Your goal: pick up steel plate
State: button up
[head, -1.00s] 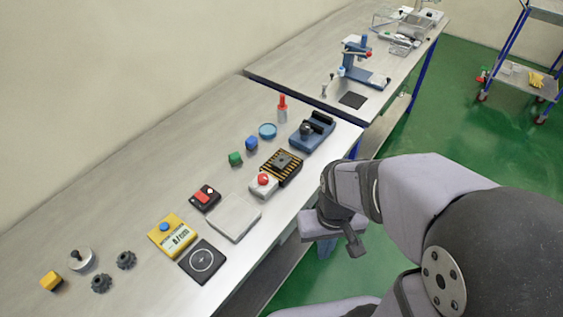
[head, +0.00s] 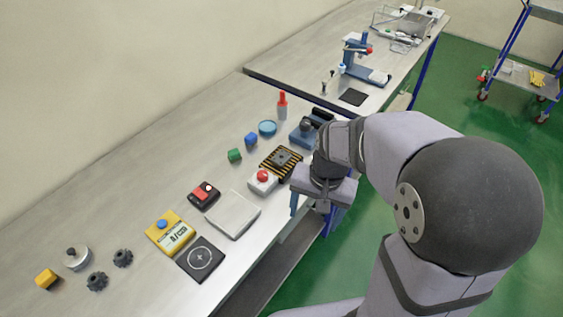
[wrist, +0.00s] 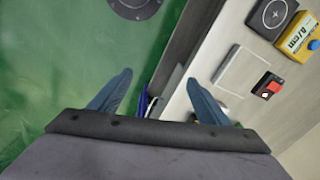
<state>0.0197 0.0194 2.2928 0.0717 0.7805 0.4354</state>
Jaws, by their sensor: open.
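Two flat pieces could be the steel plate, and I cannot tell which it is. One is a small dark grey square plate (head: 284,158) lying on a black-and-yellow striped base (head: 267,164). The other is a larger pale grey slab (head: 232,214) lying flat on the bench, also seen in the wrist view (wrist: 240,72). My gripper (head: 311,212) is open and empty, with blue fingers pointing down beyond the bench's front edge. It is right of the pale slab and below the striped base in the head view. The wrist view shows the spread fingers (wrist: 160,78).
A red button box (head: 263,181) stands between the pale slab and the striped base. A blue vise (head: 305,133) is close behind my wrist. A red-and-black switch (head: 204,194), yellow meter (head: 170,232) and black pad (head: 200,259) lie left. The rear left of the bench is clear.

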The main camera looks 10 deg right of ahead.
jog(key=w+f+m+t+y+b, duration=0.1)
jog(key=w+m+b, duration=0.3)
jog(key=w+m, duration=0.8)
jog(key=m+t+y+b, duration=0.2)
jog(key=m+b, duration=0.1)
jog(key=m, duration=0.6)
send_near(282, 156)
jog(key=shift+p+x, duration=1.15)
jog(key=shift+x, duration=2.8)
jog(key=shift+s, duration=0.2)
jog(key=shift+c, duration=0.6)
jog(key=shift+r, duration=0.1)
jog(key=c, duration=1.3)
jog(key=shift+w+r, duration=0.1)
